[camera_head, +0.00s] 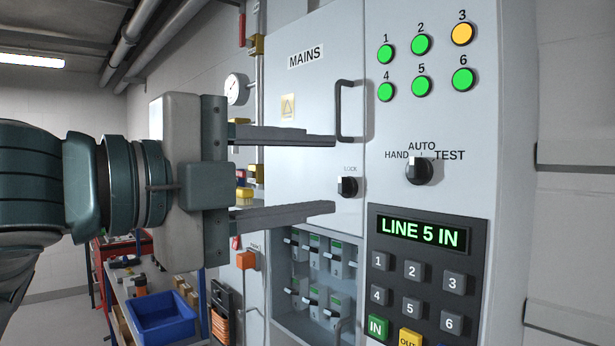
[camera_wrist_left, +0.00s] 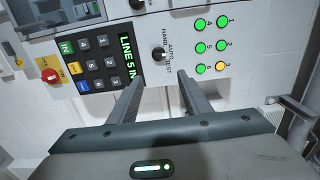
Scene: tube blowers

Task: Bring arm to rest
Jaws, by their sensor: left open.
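My left gripper (camera_head: 335,174) comes in from the left in the head view, its two long fingers apart with nothing between them. It is in front of the grey cabinet's MAINS door (camera_head: 300,100), and its fingertips overlap the door near the handle in the picture. In the left wrist view the gripper (camera_wrist_left: 160,80) is open and empty, its fingers pointing towards the control panel with the selector knob (camera_wrist_left: 158,54) beyond them. I see no contact with the panel. My right gripper is in neither view.
The door has a handle (camera_head: 343,110) and a LOCK knob (camera_head: 347,187). The keypad's display (camera_head: 419,233) reads LINE 5 IN. Lamp 3 (camera_head: 462,34) is amber; the other numbered lamps are green. A blue bin (camera_head: 162,315) sits on a bench at lower left.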

